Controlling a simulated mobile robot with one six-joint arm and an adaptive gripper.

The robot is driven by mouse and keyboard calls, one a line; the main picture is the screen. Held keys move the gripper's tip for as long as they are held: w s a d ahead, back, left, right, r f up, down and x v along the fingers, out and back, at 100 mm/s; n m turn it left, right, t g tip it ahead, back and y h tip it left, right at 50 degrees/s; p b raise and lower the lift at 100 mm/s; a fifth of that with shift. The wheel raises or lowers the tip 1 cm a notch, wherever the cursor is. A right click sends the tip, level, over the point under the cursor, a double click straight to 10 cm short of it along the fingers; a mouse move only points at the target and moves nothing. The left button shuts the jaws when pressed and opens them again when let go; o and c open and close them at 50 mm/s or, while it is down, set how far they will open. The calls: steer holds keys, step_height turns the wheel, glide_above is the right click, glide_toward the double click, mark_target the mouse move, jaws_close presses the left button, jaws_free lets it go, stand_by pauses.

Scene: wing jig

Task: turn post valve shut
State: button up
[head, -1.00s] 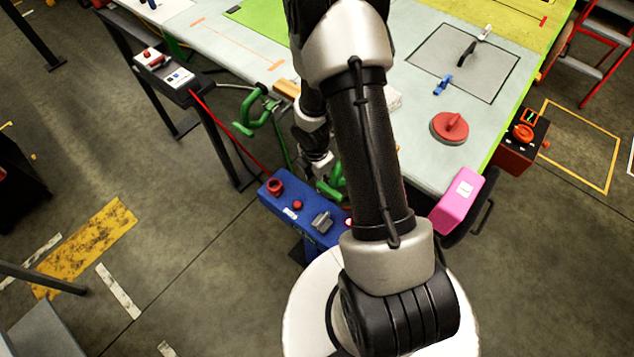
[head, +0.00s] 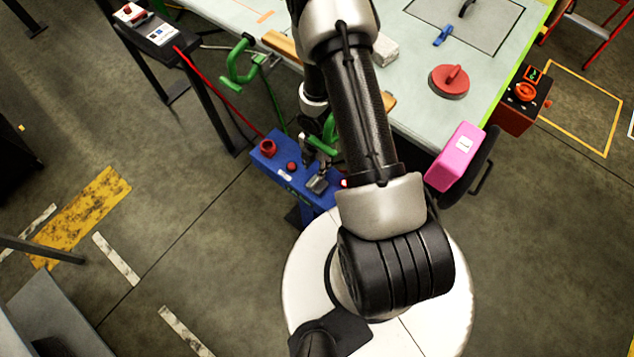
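The blue control box (head: 262,160) stands on a post at the near left corner of the table. It carries a red round knob (head: 268,147), a small red button (head: 291,167) and a grey blocky handle (head: 317,184). I cannot tell for certain which of these is the post valve. My arm hides part of the box's right end.
Green clamps (head: 239,66) stick out from the table (head: 415,97) edge behind the box. A red cable (head: 222,96) runs down to the box. The pink box (head: 456,157) and an orange-handled red box (head: 516,107) are at right. Open floor lies to the left.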

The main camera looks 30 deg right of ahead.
mark_target(317, 179)
step_height(317, 179, down, 12)
steer(key=b, duration=1)
steer(key=shift+r+b, duration=0.15)
steer(key=shift+b, duration=0.25)
steer(key=shift+c, duration=0.6)
jaws_close()
